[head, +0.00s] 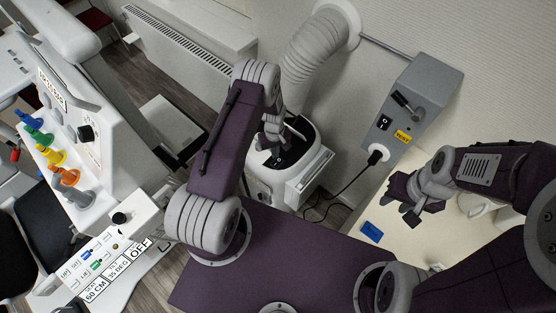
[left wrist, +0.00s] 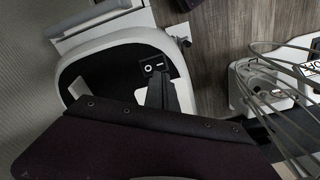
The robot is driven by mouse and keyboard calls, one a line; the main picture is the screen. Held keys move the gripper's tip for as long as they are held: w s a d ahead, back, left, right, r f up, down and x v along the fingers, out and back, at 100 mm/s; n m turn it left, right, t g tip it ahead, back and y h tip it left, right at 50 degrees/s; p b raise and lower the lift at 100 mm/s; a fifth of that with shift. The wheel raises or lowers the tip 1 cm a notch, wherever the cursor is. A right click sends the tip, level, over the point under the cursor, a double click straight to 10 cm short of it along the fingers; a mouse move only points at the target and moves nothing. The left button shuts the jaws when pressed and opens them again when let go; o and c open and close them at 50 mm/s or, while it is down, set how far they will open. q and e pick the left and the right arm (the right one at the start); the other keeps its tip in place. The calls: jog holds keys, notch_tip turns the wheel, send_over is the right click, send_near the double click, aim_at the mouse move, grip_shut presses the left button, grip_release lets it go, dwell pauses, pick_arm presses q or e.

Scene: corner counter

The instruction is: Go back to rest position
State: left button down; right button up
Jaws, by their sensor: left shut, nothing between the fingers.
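My left gripper (head: 274,145) is shut and empty. It points down above a white machine with a black top panel (head: 290,150). In the left wrist view its dark fingers (left wrist: 158,92) are together in front of a black-and-white rocker switch (left wrist: 153,66) on that machine; I cannot tell whether they touch it. My right gripper (head: 400,211) hangs above the cream counter at the right. Its two fingertips look apart, with nothing seen between them.
A blue object (head: 371,232) lies on the counter (head: 405,245) below my right gripper. A grey wall box (head: 412,105) with a lever and a plugged cable is behind. A white panel with coloured knobs (head: 80,165) stands left. A ribbed hose (head: 318,50) rises above the machine.

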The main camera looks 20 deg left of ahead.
dwell(0.3)
pick_arm(q)
jog(key=shift+w+d+f+b, duration=0.1)
jog(key=shift+w+f+b, duration=0.05)
jog(key=shift+f+b, duration=0.2)
jog(key=w+d+r+t+b, duration=0.1)
jog(key=w+r+t+b, duration=0.2)
jog(key=w+r+b, duration=0.5)
jog(key=s+d+r+m, duration=0.2)
jog(key=s+r, duration=0.3)
jog(key=r, duration=0.3)
jog(key=s+m+g+b, duration=0.1)
jog(key=s+m, duration=0.5)
jog(key=s, duration=1.3)
jog(key=shift+s+d+r+g+b, duration=0.2)
jog(key=shift+s+d+g+b, duration=0.1)
jog(key=shift+d+g+b, duration=0.1)
jog(key=shift+s, duration=0.1)
